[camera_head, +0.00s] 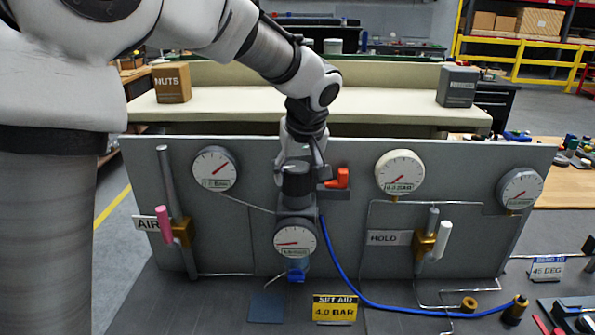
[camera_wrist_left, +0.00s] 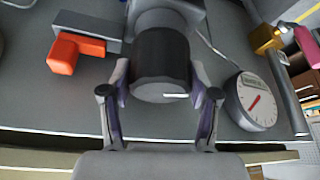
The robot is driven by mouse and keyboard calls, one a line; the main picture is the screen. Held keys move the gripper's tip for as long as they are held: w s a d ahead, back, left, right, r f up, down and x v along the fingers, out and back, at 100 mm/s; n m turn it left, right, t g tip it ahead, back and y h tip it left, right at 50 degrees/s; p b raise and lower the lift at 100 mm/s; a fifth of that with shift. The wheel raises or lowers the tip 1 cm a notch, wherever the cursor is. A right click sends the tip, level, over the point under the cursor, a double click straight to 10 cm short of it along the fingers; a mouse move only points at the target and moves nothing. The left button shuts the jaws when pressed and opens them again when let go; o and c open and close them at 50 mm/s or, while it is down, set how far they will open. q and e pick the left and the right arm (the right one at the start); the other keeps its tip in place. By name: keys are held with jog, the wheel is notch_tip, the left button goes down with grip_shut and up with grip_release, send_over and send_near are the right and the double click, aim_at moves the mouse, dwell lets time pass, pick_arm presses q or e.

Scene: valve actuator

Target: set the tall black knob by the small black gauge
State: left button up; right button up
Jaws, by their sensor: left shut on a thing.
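The tall black knob (camera_head: 297,184) stands on a grey regulator body on the upright panel, directly above the small dark-rimmed gauge (camera_head: 295,242). That gauge has a red needle pointing left; its numbers are too small to read. My left gripper (camera_head: 298,170) comes down from above and is shut on the knob. In the left wrist view the knob (camera_wrist_left: 162,58) sits between the two fingers of my left gripper (camera_wrist_left: 161,80), with a white mark on its end face. The gauge below the knob is not clearly visible there. My right gripper is not in view.
An orange-red handle (camera_head: 338,179) is close right of the knob. A larger gauge (camera_head: 214,168) is to the left. A yellow sign (camera_head: 335,309) reads "SET AIR 4.0 BAR". A blue hose (camera_head: 352,283) curves right across the bench. A pink-handled valve (camera_head: 163,222) is at left.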

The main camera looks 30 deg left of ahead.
aim_at(297, 165)
pick_arm(q)
jog(key=m+h, duration=0.1)
jog(key=m, duration=0.2)
jog(key=shift+s+t+p, duration=0.1)
jog(key=shift+t+p, duration=0.2)
jog(key=shift+f+m+t+h+p, duration=0.1)
jog(key=shift+m+t+h+p, duration=0.35)
jog(key=shift+m, duration=1.05)
jog(key=o, duration=0.9)
jog(key=shift+c, duration=0.2)
jog(key=o, duration=0.3)
jog(key=shift+a+f, duration=0.1)
jog(key=shift+w, duration=0.25)
notch_tip(297, 165, up, 10)
